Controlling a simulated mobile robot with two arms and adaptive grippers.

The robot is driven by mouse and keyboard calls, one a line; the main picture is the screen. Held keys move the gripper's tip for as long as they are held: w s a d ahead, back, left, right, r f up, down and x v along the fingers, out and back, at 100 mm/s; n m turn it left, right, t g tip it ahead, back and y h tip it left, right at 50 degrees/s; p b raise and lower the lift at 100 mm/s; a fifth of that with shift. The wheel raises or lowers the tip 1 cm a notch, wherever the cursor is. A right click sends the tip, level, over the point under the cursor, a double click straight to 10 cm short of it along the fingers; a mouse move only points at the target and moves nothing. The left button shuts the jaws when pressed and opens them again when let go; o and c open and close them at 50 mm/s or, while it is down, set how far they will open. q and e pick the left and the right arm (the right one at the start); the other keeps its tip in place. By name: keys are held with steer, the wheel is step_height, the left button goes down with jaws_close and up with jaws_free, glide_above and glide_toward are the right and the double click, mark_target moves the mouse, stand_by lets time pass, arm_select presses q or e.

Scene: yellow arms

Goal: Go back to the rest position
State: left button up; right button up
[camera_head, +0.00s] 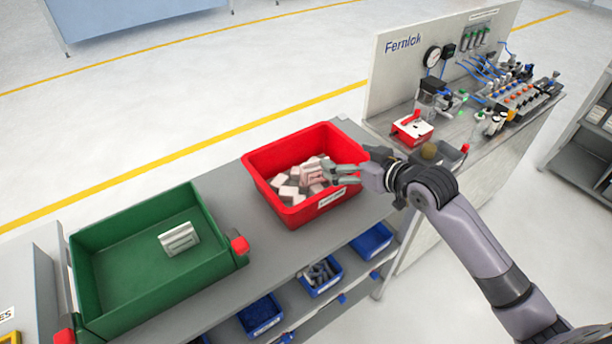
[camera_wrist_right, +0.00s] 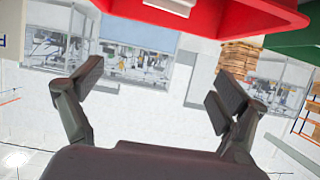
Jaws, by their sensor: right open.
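My right gripper (camera_head: 345,175) is open at the front right edge of the red bin (camera_head: 262,160), in front of its rim in the head view. In the right wrist view the two fingers of my right gripper (camera_wrist_right: 160,95) are spread wide with nothing between them. The red bin (camera_wrist_right: 215,12) shows along the top of that view. My left gripper is in neither view.
The red bin holds several white and pinkish blocks (camera_head: 290,190). A green bin (camera_head: 120,285) to its left holds one pale block (camera_head: 179,240). Blue bins (camera_head: 262,313) sit on a lower shelf. A test bench (camera_head: 470,130) with a gauge and fittings stands at right.

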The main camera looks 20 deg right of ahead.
steer(key=shift+s+r, duration=0.15)
steer(key=shift+s, duration=0.15)
